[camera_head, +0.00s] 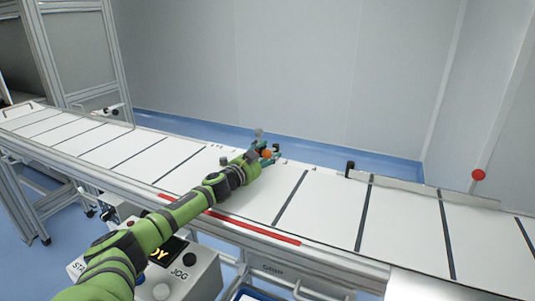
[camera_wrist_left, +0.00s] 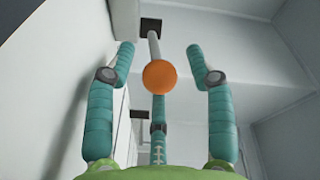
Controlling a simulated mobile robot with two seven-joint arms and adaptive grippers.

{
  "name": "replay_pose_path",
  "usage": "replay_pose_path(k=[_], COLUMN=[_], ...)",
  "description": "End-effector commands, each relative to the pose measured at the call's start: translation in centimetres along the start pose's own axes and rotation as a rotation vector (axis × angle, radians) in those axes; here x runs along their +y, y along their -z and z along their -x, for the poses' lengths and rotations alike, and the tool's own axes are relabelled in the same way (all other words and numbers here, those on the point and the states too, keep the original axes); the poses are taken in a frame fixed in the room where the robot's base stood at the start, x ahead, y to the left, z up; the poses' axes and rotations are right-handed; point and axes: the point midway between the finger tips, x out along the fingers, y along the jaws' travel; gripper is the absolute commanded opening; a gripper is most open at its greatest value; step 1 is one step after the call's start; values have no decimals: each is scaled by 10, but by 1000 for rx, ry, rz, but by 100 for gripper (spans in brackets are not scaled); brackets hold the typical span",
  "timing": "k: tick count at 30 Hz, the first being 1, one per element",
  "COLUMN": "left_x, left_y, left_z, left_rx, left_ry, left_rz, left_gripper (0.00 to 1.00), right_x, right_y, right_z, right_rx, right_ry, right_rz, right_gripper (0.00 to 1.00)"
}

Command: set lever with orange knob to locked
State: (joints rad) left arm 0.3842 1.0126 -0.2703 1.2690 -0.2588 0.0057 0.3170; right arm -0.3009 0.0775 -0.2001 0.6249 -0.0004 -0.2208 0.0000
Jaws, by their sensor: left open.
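The orange knob (camera_head: 267,154) is at the far side of the white conveyor in the head view, partly hidden by my gripper. In the left wrist view the round orange knob (camera_wrist_left: 160,77) sits at the end of a pale lever rod (camera_wrist_left: 153,45) that runs up to a dark mount (camera_wrist_left: 150,27). My left gripper (camera_head: 271,151) reaches over the conveyor to the knob. In the wrist view the left gripper (camera_wrist_left: 160,52) is open, with its teal fingers on both sides of the knob and visible gaps to it. My right gripper is not in view.
The white conveyor (camera_head: 340,205) with dark cross strips runs across the view. A red ball knob (camera_head: 478,174) stands at the right. A black upright piece (camera_head: 349,168) is on the far edge. A control box with a JOG label (camera_head: 205,272) is in front.

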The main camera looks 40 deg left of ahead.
Motion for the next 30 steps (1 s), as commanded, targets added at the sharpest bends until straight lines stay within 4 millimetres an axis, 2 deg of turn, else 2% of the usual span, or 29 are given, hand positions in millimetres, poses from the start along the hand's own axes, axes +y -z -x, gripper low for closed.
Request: replay_pose_path(k=[13,15,17,26,30], left_x=[0,0,0,1,7], left_y=[0,0,0,3,12], left_z=[-6,-6,-6,-8,-14], left_rx=[1,1,1,0,-9], left_ry=[-1,-1,-1,2,11], left_rz=[-1,-1,-1,0,3], left_gripper=[54,26,2,0,0], right_x=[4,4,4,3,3], right_y=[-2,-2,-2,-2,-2], right_z=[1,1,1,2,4], right_rx=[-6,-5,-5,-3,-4], right_ry=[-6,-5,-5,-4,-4], right_rz=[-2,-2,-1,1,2], right_gripper=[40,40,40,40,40])
